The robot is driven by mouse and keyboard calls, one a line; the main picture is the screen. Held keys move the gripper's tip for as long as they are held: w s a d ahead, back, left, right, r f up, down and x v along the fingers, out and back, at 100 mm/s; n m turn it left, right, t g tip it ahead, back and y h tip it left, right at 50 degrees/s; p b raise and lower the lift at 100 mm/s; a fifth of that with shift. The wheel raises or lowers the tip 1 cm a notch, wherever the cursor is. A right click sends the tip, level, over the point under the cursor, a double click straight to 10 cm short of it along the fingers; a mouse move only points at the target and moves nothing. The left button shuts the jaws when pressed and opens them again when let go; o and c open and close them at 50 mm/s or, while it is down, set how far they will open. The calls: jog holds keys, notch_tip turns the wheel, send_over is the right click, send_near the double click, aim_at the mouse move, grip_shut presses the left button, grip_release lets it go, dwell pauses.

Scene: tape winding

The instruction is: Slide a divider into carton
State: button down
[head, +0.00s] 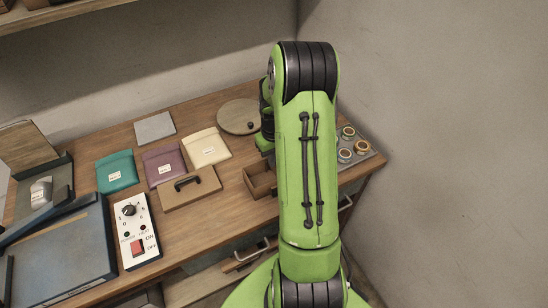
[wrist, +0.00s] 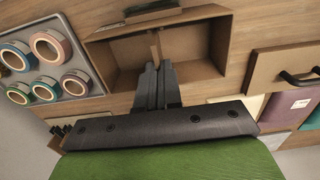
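The carton (wrist: 205,47) is an open brown box on the table. It fills the upper middle of the wrist view, and its left part shows beside my arm in the head view (head: 258,184). My gripper (wrist: 158,68) is over the carton with its dark fingers close together. A thin tan divider (wrist: 155,45) stands out from between the fingertips, and the fingers appear shut on it. Its far end is at the carton's middle; the fingers hide the rest, and I cannot tell how deep it sits. My arm hides the gripper in the head view.
A grey tray with several tape rolls (head: 353,150) stands right of the carton. A brown panel with a black handle (head: 190,188) lies to its left. Teal (head: 116,172), purple (head: 165,163) and cream (head: 206,147) packets and a switch box (head: 136,232) lie further left. A round board (head: 238,116) lies behind.

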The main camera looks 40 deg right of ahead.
jog(key=c, duration=1.2)
grip_release()
jog(key=shift+r, duration=0.1)
notch_tip(320, 180, up, 16)
jog(key=shift+f+p, duration=0.2)
jog(key=shift+p, duration=0.6)
jog(key=shift+a, duration=0.1)
